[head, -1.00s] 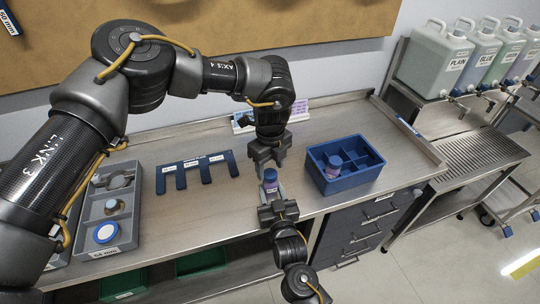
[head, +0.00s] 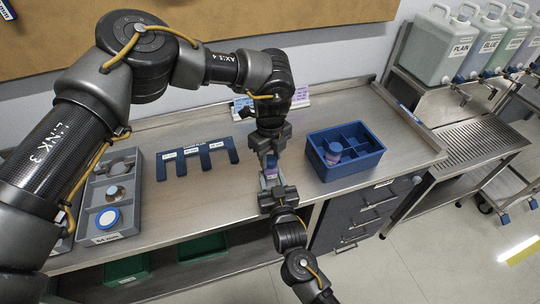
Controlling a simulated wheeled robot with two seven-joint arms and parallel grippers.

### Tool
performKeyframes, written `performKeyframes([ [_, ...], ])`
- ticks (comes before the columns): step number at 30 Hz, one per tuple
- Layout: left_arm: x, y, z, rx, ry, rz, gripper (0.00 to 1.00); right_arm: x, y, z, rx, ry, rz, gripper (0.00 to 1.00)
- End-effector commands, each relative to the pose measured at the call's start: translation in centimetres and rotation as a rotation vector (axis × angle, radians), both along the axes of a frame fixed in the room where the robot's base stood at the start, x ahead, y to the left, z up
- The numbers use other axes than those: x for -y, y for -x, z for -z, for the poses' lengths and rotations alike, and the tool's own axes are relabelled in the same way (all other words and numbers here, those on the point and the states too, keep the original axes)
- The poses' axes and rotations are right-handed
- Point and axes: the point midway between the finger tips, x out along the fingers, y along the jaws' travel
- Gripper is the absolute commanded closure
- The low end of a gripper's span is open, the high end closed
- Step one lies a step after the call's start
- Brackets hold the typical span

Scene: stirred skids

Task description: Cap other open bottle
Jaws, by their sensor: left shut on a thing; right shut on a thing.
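A small bottle (head: 271,174) with a white and purple label stands upright near the front edge of the bench. My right gripper (head: 274,187) is shut on its lower part from the front. My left gripper (head: 269,156) points down over the bottle and is shut on a blue cap (head: 271,161) at the bottle's mouth. The cap looks in line with the bottle; whether it is seated or threaded is hidden by the fingers. Another bottle (head: 333,153) stands in the left part of the blue divided crate (head: 347,167), with a blue top.
A grey tray (head: 134,210) at the left holds round caps, including a blue-rimmed white one (head: 107,218). Large jugs (head: 448,45) stand at the far right. Bench between gauge and crate is partly clear.

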Motion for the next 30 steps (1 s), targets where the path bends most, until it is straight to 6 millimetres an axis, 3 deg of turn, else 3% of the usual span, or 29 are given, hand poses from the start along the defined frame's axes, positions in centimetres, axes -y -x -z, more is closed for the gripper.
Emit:
performKeyframes([
  [5, -0.03, 0.03, 0.01, -0.001, -0.001, 0.254, 0.92, 0.06, -0.02, 0.03, -0.001, 0.0, 0.001, 1.0],
  [15, -0.08, 0.03, 0.1, -0.004, -0.003, 1.153, 0.92, 0.09, -0.03, 0.03, -0.001, 0.0, 0.002, 1.0],
  [21, -0.04, 0.01, 0.09, -0.004, -0.002, 1.589, 0.92, 0.1, -0.04, 0.03, -0.001, 0.0, 0.002, 1.0],
  [26, -0.02, 0.02, 0.12, -0.003, 0.0, 1.617, 0.92, 0.1, -0.04, 0.03, -0.001, 0.0, 0.002, 1.0],
  [27, -0.02, 0.01, 0.12, -0.003, 0.0, 1.616, 0.62, 0.11, -0.04, 0.04, -0.001, 0.0, 0.002, 1.0],
  [30, -0.02, 0.01, 0.12, -0.003, 0.0, 1.615, 0.48, 0.1, -0.04, 0.04, -0.001, 0.0, 0.002, 1.0],
])
